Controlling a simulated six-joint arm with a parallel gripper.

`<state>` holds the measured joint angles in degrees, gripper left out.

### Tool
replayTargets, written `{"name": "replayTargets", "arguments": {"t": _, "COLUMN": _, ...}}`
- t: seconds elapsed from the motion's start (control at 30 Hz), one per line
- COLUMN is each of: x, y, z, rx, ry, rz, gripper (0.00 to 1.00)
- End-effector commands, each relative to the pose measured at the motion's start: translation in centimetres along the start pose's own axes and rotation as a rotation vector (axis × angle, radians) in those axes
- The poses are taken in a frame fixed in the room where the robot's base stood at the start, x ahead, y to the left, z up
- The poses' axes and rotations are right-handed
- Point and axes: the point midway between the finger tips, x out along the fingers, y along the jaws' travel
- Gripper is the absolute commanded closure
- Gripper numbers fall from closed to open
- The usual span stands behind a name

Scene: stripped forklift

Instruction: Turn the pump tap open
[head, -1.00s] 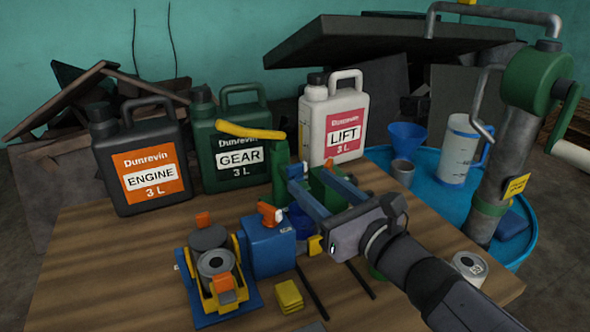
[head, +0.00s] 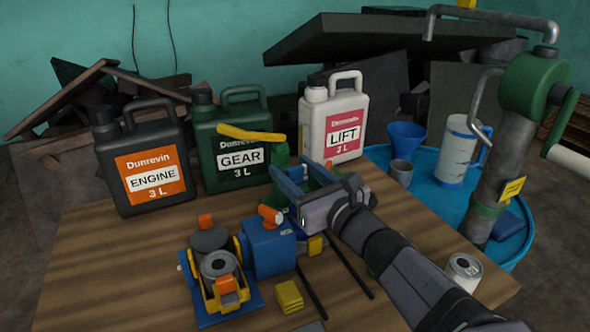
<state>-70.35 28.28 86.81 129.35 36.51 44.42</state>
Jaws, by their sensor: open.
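A blue block (head: 268,246) on the wooden table carries a small orange tap-like handle (head: 270,215) with a pale end. I cannot tell for certain that this is the pump tap. A long yellow lever (head: 248,133) sits on a green upright body (head: 281,157) behind it, partly hidden by my gripper. My gripper (head: 296,172) has two blue fingers, spread apart and pointing away from the camera. It is just right of and behind the orange handle, in front of the green body. No object shows clearly held between the fingers.
Engine (head: 150,177), Gear (head: 236,160) and Lift (head: 340,125) cans stand along the back. A blue-yellow device (head: 217,285) and a yellow block (head: 289,297) are in front. A tin (head: 463,272) is at right. A blue drum (head: 525,243) bears a green crank pump (head: 530,85).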

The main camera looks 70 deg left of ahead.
Motion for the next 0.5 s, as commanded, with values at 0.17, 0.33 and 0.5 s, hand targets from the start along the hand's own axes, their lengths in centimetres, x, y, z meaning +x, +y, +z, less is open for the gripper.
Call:
{"name": "replayTargets", "arguments": {"t": 0.17, "x": -0.02, "y": -0.01, "z": -0.02, "rx": 0.000, "ry": 0.000, "rz": 0.000, "gripper": 0.72}}
{"name": "replayTargets", "arguments": {"t": 0.33, "x": -0.01, "y": 0.11, "z": -0.03, "rx": 0.000, "ry": 0.000, "rz": 0.002, "gripper": 0.88}}
{"name": "replayTargets", "arguments": {"t": 0.5, "x": 0.01, "y": 0.16, "z": 0.01, "rx": 0.001, "ry": 0.001, "rz": 0.013, "gripper": 0.88}}
